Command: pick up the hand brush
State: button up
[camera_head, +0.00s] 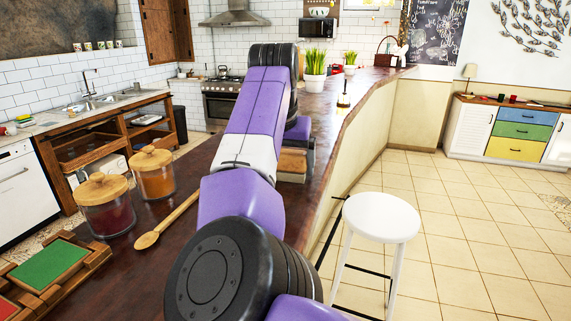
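I cannot make out the hand brush for certain. A small upright object with a dark, thin top and a pale yellowish base (343,99) stands near the right edge of the dark wooden counter (322,112); it is too small to tell what it is. A light brown wooden, layered object (292,164) lies on the counter beneath the far part of my arm, partly hidden by it. My purple and black arm reaches forward over the counter. Its far end bends down beside the layered object. My gripper's fingers are hidden behind the arm, so their opening does not show.
Two lidded jars (106,207) (154,174), a wooden spoon (168,219) and a wooden tray with a green panel (48,264) are on the counter's left. Potted grass (315,72) stands farther back. A white stool (381,216) stands right of the counter on open tiled floor.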

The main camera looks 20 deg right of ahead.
aim_at(287, 149)
jog(key=c, duration=0.7)
notch_tip(287, 149, up, 20)
dwell(0.4)
